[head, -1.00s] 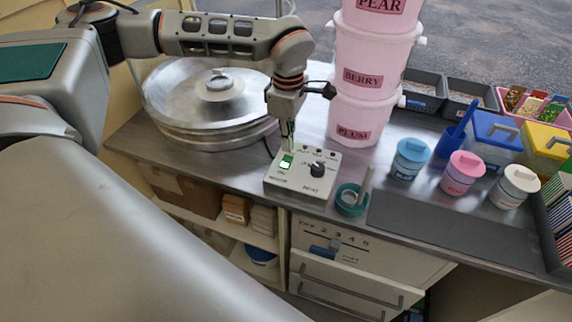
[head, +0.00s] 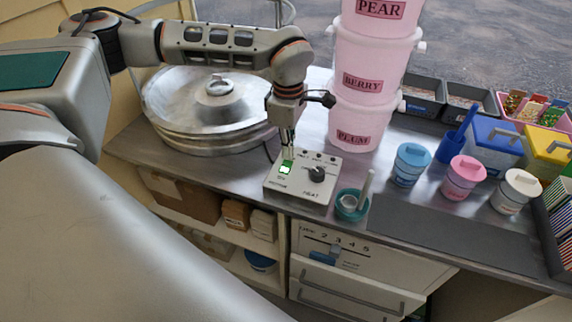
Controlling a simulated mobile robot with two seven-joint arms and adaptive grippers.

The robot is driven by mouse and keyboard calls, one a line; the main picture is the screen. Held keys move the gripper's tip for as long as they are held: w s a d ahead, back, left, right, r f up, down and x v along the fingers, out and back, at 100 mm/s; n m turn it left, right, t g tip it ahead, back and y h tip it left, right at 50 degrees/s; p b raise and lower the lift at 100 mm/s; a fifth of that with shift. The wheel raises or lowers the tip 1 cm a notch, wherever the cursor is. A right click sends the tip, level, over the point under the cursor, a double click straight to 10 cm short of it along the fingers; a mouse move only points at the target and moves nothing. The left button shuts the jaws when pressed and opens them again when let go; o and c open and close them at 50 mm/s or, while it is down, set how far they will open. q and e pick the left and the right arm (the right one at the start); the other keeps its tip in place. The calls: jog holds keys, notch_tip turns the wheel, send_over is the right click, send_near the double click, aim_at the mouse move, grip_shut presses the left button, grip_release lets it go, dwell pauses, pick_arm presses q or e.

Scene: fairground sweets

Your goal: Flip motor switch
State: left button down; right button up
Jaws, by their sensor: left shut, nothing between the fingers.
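The motor switch (head: 286,168) is a small rocker lit green on the left part of a pale control box (head: 300,187). The box also carries a black heat knob (head: 317,174). My left gripper (head: 288,153) points down with its fingers shut and empty. Its tips are just above the back edge of the switch; I cannot tell whether they touch it. My right gripper is not in view.
A round metal floss machine (head: 208,112) stands left of the box. Stacked pink tubs (head: 366,85) rise close behind it. A teal cup (head: 351,204) stands right of the box. Blue (head: 411,164), pink (head: 464,178) and white (head: 515,191) jars stand further right.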

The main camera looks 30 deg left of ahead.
aim_at(288, 162)
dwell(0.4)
pick_arm(q)
jog(key=shift+f, duration=0.4)
dwell(0.4)
jog(key=shift+f+b, duration=0.5)
jog(key=shift+f, duration=0.2)
jog(key=shift+r, duration=0.15)
notch_tip(288, 162, up, 5)
jog(key=p, duration=0.4)
jog(key=shift+p, duration=0.3)
jog(key=shift+r, duration=0.9)
